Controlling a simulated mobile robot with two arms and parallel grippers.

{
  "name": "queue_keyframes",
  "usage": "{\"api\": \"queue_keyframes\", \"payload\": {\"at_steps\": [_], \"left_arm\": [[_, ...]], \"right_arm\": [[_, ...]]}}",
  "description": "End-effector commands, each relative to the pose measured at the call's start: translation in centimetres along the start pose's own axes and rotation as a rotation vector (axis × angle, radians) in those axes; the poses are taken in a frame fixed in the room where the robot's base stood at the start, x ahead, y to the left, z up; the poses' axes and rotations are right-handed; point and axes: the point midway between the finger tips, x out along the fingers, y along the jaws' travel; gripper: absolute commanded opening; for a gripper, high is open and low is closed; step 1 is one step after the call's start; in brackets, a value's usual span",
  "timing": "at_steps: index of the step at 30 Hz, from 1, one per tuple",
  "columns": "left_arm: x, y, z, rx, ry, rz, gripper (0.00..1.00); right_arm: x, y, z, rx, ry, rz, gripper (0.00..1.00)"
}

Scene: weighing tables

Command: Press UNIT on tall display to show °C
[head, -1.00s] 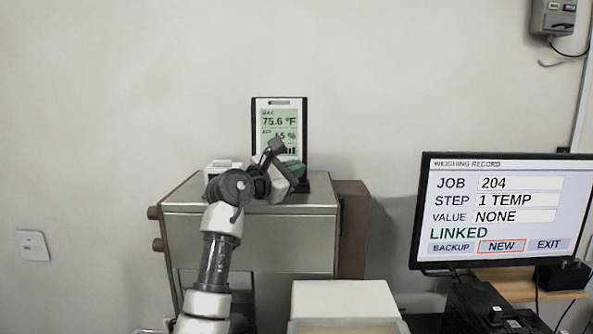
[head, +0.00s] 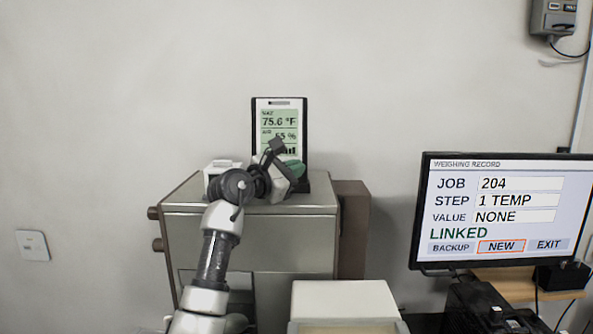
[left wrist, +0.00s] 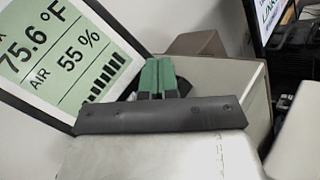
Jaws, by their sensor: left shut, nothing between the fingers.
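The tall display (head: 279,116) stands upright in a dark frame on top of a metal cabinet. Its screen reads 75.6 °F above an AIR line; in the left wrist view the display (left wrist: 48,48) is tilted at upper left and shows AIR 55 %. My left gripper (head: 296,169) is in front of the display's lower part and hides some of it. Its green fingers (left wrist: 158,78) are shut and empty, beside the display's lower right in the wrist view. I cannot make out the UNIT button or whether the fingers touch the display. My right gripper is out of view.
The metal cabinet (head: 250,240) has a brown side and knobs at left. A white box (head: 345,298) stands in front. A monitor (head: 500,210) at right reads WEIGHING RECORD, STEP 1 TEMP, VALUE NONE, LINKED. A wall switch (head: 32,245) is at far left.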

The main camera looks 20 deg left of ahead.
Motion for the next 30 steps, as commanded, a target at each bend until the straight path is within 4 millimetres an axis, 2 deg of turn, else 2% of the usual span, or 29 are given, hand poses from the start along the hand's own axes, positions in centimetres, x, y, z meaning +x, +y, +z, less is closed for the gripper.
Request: {"api": "queue_keyframes", "payload": {"at_steps": [30], "left_arm": [[0.6, 0.43, -0.45, 0.0, 0.0, 0.0, 0.0]], "right_arm": [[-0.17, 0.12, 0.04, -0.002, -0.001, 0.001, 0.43]]}}
